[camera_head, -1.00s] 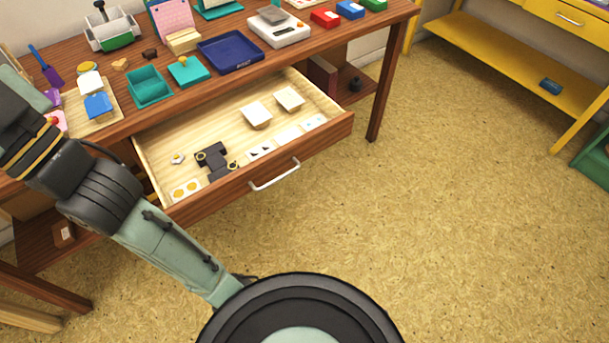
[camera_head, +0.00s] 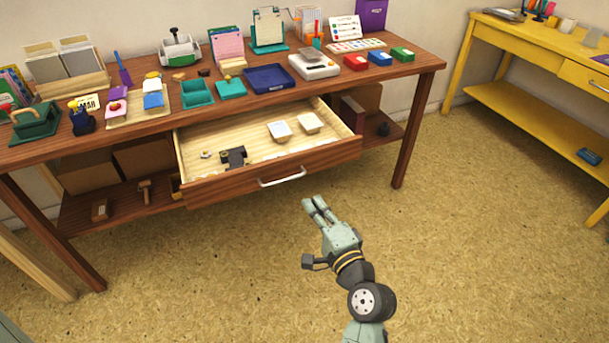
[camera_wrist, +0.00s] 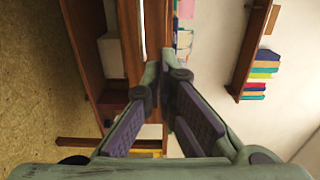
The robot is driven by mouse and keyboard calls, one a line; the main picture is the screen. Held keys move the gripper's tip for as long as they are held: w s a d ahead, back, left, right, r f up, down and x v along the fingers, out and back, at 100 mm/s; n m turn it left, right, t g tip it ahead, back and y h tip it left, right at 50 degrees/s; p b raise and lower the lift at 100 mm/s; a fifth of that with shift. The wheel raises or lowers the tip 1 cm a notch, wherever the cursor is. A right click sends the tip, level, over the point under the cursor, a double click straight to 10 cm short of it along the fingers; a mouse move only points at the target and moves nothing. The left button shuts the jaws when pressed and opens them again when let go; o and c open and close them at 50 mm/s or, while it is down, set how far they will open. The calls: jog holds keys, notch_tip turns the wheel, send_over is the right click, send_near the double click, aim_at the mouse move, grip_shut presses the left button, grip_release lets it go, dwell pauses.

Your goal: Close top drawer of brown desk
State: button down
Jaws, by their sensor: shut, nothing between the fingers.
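The brown desk (camera_head: 418,72) stands against the wall in the head view. Its top drawer (camera_head: 225,187) is pulled out, with a silver bar handle (camera_head: 283,177) on the front. My gripper (camera_head: 313,203) is shut and empty, in front of the drawer, to the right of and below the handle in the picture. It looks apart from the drawer front. In the wrist view my fingers (camera_wrist: 168,68) meet at the tips, pointing toward the sideways-seen brown desk. Contact with the drawer is not clear there.
Two pale blocks (camera_head: 309,122) and a dark item (camera_head: 234,157) lie in the drawer. Trays, inkpads and a scale (camera_head: 314,65) crowd the desktop. A yellow table (camera_head: 520,42) stands at the right. The floor (camera_head: 460,240) before the desk is clear.

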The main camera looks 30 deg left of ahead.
aim_at(287, 162)
jog(key=p+x, duration=0.3)
jog(key=x, duration=1)
jog(key=shift+w+a+p, duration=0.2)
jog(key=shift+a+p, duration=0.1)
jog(key=shift+a, duration=0.1)
jog(key=shift+w+a, duration=0.1)
